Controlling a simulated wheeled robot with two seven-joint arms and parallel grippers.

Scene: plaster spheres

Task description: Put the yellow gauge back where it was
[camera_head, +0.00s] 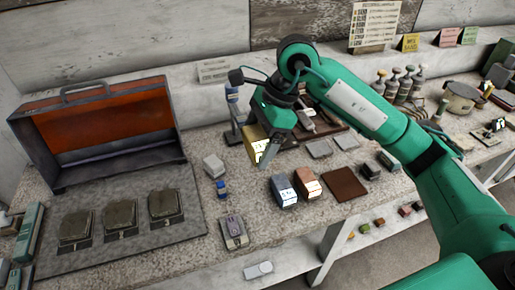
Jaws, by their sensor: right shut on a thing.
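The yellow gauge (252,140) is in the jaws of my right gripper (266,152), held above the stone counter (235,185). The gripper is shut on it and hides part of it. Below and to the right, a blue-grey gauge (283,190) and an orange-brown gauge (307,184) stand side by side with light faces. A flat brown pad (345,184) lies bare to their right. My left gripper does not show.
An open orange-lined case (105,130) stands at the left, behind a grey board (130,238) with dark blocks. Stamps (392,85) stand at the back right.

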